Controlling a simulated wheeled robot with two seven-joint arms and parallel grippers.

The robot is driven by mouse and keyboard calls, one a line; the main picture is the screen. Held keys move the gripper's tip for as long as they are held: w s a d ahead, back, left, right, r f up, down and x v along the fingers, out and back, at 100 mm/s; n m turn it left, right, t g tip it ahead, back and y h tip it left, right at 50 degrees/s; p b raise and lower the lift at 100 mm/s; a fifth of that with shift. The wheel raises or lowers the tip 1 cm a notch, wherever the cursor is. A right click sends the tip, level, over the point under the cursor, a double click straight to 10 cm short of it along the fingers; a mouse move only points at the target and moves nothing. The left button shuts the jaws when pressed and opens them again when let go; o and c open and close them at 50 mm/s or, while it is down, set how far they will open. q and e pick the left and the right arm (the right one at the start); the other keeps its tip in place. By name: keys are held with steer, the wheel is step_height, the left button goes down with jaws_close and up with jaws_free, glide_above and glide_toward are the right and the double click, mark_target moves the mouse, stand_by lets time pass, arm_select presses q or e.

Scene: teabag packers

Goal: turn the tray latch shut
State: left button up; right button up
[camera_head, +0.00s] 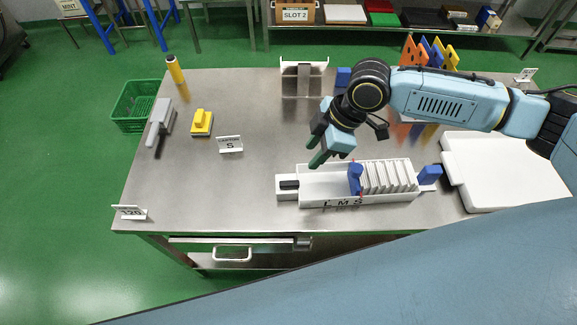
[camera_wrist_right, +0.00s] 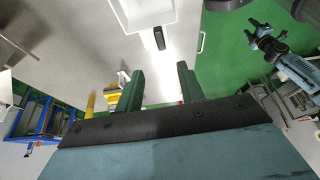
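The long white tray (camera_head: 325,190) lies near the table's front edge, marked L M S on its front wall. A small black latch (camera_head: 289,185) sits on the tab at its left end, lying along the tray's length. In the right wrist view the latch (camera_wrist_right: 160,38) shows ahead of the fingers, with part of the tray (camera_wrist_right: 118,12) at the top. My right gripper (camera_head: 320,152) has green fingers, pointing down above and behind the tray's left part. The fingers (camera_wrist_right: 160,86) stand apart with nothing between them. My left gripper (camera_wrist_right: 258,30) appears small at the right; its opening is unclear.
The tray holds a blue divider (camera_head: 355,179) and several white packets (camera_head: 388,176). A blue block (camera_head: 430,175) is at its right end. A larger white tray (camera_head: 500,190) lies to the right. A sign marked S (camera_head: 230,144) and a yellow block (camera_head: 202,122) stand left. Table left of the latch is clear.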

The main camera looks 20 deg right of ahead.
mark_target(290, 183)
steer(key=x, duration=1.3)
steer(key=shift+a+f+b, duration=0.1)
steer(key=shift+b, duration=0.25)
jaws_close()
